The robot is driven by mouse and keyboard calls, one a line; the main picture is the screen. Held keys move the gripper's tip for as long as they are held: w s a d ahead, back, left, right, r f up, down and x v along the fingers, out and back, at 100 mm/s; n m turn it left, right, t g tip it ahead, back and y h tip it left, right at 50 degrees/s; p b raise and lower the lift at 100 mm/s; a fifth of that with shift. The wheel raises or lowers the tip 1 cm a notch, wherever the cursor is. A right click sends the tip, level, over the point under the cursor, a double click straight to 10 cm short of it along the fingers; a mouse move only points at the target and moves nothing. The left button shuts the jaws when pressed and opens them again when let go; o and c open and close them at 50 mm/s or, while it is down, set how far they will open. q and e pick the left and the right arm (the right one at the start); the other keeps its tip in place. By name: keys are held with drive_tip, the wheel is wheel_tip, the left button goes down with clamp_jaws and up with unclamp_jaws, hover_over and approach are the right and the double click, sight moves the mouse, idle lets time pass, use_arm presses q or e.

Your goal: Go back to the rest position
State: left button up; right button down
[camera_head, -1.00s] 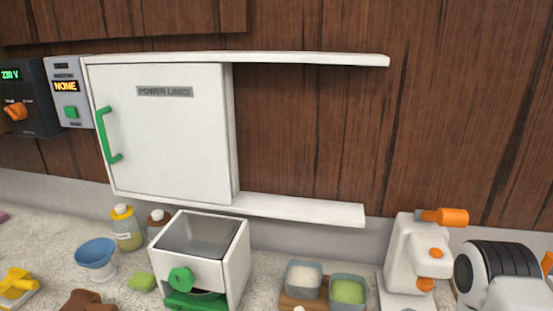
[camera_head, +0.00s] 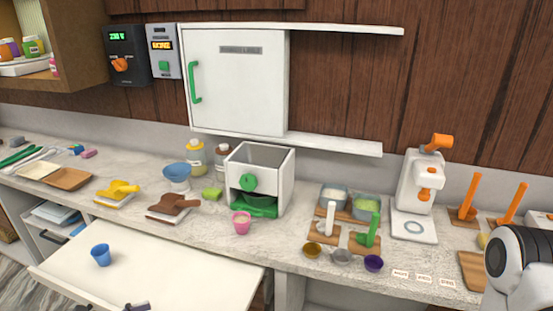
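Neither gripper shows in the head view. A black-and-white rounded link of my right arm stands at the lower right edge, and its gripper is out of frame. My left arm does not show clearly. The white cabinet (camera_head: 240,85) marked POWER LINES is on the wall with its green-handled door over the left part. Below it, a white box (camera_head: 275,205) with a green knob and green tray stands on the counter (camera_head: 330,270).
A pulled-out white drawer or board (camera_head: 190,275) with a blue cup (camera_head: 101,255) juts forward at lower left. A small dark object (camera_head: 137,306) lies at its front edge. A white dispenser (camera_head: 415,195), tool stands and small bowls crowd the right counter.

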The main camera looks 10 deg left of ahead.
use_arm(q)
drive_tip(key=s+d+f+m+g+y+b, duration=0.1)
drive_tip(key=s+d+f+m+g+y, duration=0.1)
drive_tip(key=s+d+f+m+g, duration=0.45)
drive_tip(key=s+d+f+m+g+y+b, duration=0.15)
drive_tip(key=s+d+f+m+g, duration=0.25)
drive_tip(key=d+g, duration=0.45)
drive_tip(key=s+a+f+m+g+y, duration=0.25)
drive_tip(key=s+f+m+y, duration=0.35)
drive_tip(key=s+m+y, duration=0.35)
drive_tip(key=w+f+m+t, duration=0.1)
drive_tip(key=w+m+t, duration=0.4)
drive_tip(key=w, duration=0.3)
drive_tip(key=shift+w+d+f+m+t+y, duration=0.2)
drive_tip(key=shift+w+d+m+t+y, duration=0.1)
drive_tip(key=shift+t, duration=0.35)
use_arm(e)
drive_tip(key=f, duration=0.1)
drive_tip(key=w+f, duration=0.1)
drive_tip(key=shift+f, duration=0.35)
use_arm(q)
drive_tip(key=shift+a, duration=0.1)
